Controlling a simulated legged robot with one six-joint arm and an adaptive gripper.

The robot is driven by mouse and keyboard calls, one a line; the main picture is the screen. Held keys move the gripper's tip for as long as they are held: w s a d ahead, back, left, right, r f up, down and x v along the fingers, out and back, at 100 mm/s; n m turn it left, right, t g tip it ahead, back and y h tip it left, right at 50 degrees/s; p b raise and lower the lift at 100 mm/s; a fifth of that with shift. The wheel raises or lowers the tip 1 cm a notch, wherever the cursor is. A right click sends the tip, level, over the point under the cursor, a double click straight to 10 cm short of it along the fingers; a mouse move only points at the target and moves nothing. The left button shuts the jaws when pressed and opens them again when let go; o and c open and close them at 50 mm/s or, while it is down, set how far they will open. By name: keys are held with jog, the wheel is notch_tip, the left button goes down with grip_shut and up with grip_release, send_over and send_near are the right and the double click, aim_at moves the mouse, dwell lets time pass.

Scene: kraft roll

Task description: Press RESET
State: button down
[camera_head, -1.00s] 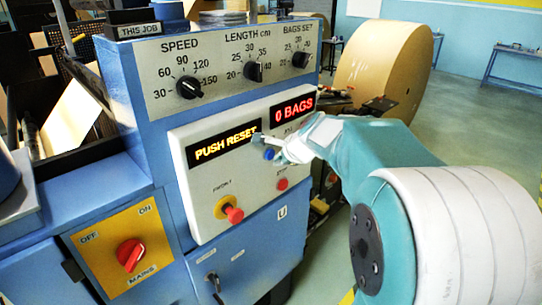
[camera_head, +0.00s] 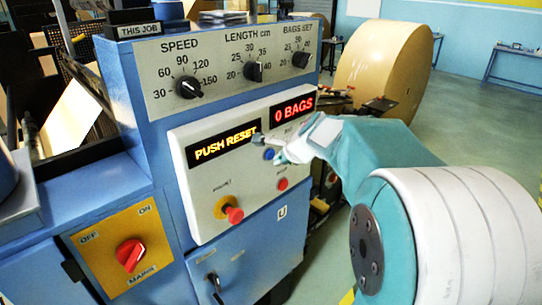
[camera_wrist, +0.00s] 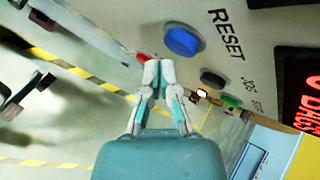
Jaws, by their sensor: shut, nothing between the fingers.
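The blue RESET button (camera_head: 269,154) is on the pale control panel (camera_head: 200,170), below the red "0 BAGS" display. In the wrist view the blue button (camera_wrist: 183,41) sits beside the word RESET. My gripper (camera_head: 260,140) is shut and empty, in front of the panel close to the button. In the wrist view my gripper's fingertips (camera_wrist: 158,62) are together, a little below and left of the button. They appear apart from it. The yellow display (camera_head: 226,147) reads PUSH RESET.
A red stop button (camera_head: 282,184) and a red knob on a yellow base (camera_head: 233,214) are lower on the panel. Three dials, including the speed dial (camera_head: 188,88), are above. A red mains switch (camera_head: 130,254) is at lower left. A big kraft roll (camera_head: 380,70) stands behind.

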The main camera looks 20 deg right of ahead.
jog(key=shift+w, duration=0.1)
jog(key=shift+w+a+r, duration=0.1)
jog(key=shift+w, duration=0.2)
jog(key=shift+w+a, duration=0.15)
jog(key=shift+w, duration=0.25)
dwell(0.8)
jog(key=shift+s, duration=0.1)
jog(key=shift+s+d, duration=0.25)
jog(key=shift+s, duration=0.5)
jog(key=shift+s+d, duration=0.3)
jog(key=shift+s, duration=0.5)
jog(key=shift+s+d, duration=0.25)
jog(key=shift+s, duration=0.5)
jog(key=shift+s+d, duration=0.3)
jog(key=shift+s, duration=0.5)
